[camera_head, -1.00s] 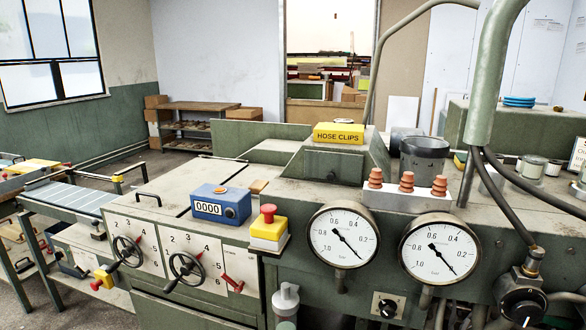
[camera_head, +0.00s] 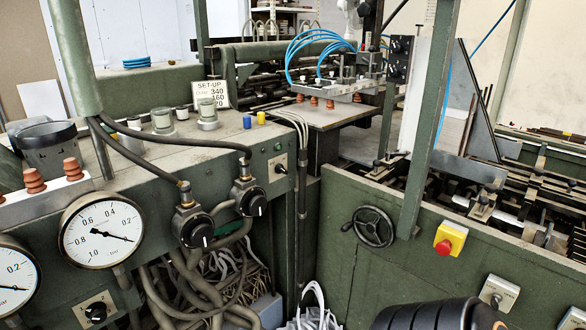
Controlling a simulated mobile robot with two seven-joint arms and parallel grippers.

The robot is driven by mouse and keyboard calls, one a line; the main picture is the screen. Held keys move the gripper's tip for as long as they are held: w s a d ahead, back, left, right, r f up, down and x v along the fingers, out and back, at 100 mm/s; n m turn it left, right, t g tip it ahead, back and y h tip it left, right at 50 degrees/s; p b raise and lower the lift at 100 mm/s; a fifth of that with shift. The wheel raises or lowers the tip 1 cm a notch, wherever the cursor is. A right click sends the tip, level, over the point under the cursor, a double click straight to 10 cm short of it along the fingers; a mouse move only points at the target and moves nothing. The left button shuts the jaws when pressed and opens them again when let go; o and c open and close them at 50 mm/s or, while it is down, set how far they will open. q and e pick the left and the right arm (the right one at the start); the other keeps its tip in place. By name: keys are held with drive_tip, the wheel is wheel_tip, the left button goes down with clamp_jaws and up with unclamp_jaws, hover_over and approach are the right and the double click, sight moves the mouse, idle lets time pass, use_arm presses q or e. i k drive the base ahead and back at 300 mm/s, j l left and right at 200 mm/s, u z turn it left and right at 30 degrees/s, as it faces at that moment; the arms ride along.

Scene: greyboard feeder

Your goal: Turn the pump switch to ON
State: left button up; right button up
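I cannot read which control is the pump switch. A black rotary switch on a pale plate (camera_head: 95,312) sits at the lower left, below the gauges; its setting is too small to read. Another small switch on a pale plate (camera_head: 281,169) is on the green machine's right end. Two black round knobs, the front one (camera_head: 202,235) and the rear one (camera_head: 258,206), sit on hose fittings. A light grey switch box (camera_head: 499,293) is on the right green panel, its marking unreadable. Neither of my grippers is in view.
A pressure gauge (camera_head: 101,232) is at left. A black handwheel (camera_head: 373,227) and a red-and-yellow stop button (camera_head: 447,242) project from the right panel. Thick hoses (camera_head: 180,290) crowd the gap between the machines. A set-up sign (camera_head: 211,93) stands on top.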

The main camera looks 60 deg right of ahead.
sight(280, 167)
drive_tip(key=z, duration=1.8)
